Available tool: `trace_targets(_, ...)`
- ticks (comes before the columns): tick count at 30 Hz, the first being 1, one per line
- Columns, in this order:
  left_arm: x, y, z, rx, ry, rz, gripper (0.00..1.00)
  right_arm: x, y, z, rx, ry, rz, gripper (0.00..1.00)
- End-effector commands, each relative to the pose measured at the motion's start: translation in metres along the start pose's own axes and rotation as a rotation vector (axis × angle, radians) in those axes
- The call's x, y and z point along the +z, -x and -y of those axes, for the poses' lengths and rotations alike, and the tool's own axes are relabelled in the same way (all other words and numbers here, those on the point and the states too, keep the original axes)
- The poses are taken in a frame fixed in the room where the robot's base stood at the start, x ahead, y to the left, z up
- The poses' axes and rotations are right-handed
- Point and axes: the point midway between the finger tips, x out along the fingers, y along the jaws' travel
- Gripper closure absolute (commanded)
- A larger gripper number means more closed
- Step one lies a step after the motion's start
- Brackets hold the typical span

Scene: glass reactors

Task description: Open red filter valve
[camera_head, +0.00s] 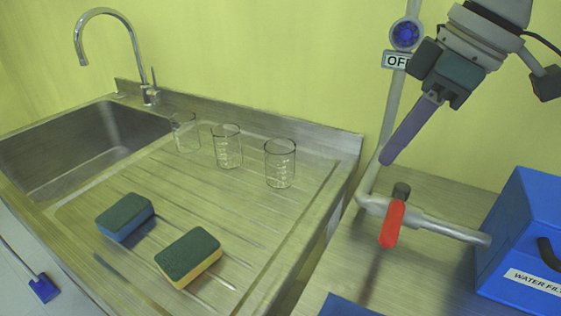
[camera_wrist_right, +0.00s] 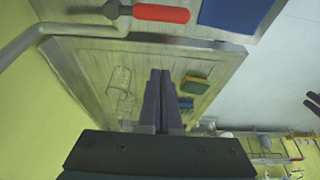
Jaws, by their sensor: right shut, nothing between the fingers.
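The red filter valve handle (camera_head: 393,224) sits on a grey pipe (camera_head: 450,229) that runs to the blue water filter box (camera_head: 535,235). The handle lies across the pipe, pointing to the front. It also shows at the top of the right wrist view (camera_wrist_right: 162,13). My right gripper (camera_head: 385,160) is shut and empty, above and behind the valve, apart from it. Its fingers show together in the right wrist view (camera_wrist_right: 160,73). Small dark prongs (camera_wrist_right: 313,103) at that view's right edge may be my left gripper; I cannot tell. The left gripper is absent from the head view.
A blue round knob (camera_head: 406,34) with an OFF sign (camera_head: 395,60) is on the vertical pipe by the wall. Several glass beakers (camera_head: 280,164) and two sponges (camera_head: 188,257) stand on the sink's drainboard (camera_head: 120,190). The counter around the valve is mostly clear.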

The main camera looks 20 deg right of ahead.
Motion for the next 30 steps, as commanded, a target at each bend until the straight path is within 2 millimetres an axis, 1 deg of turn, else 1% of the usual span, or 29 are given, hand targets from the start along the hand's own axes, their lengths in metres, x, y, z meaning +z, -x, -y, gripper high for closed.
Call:
trace_targets(10,0.001,0.000,-0.004,0.010,0.010,0.001,0.50,0.000,0.001,-0.001,0.000,-0.003,-0.001,1.00)
trace_targets(14,0.001,-0.001,-0.004,0.010,0.009,0.002,0.50,0.000,-0.006,-0.001,-0.002,-0.003,-0.001,1.00)
trace_targets(17,0.001,-0.001,-0.004,0.010,0.009,0.002,0.50,0.000,-0.019,0.000,-0.004,-0.003,0.000,1.00)
trace_targets(20,0.001,-0.001,-0.004,0.010,0.009,0.002,0.50,0.000,-0.038,0.000,-0.004,-0.005,0.000,1.00)
trace_targets(27,0.003,-0.005,-0.003,0.007,0.005,0.003,0.50,0.000,-0.091,0.000,-0.003,-0.004,0.000,1.00)
trace_targets(29,0.003,-0.006,-0.002,0.005,0.003,0.003,0.50,0.000,-0.103,0.000,-0.002,-0.003,0.000,1.00)
trace_targets(30,0.001,0.001,-0.002,0.005,0.003,0.005,0.50,0.007,-0.097,-0.002,0.001,-0.004,0.004,1.00)
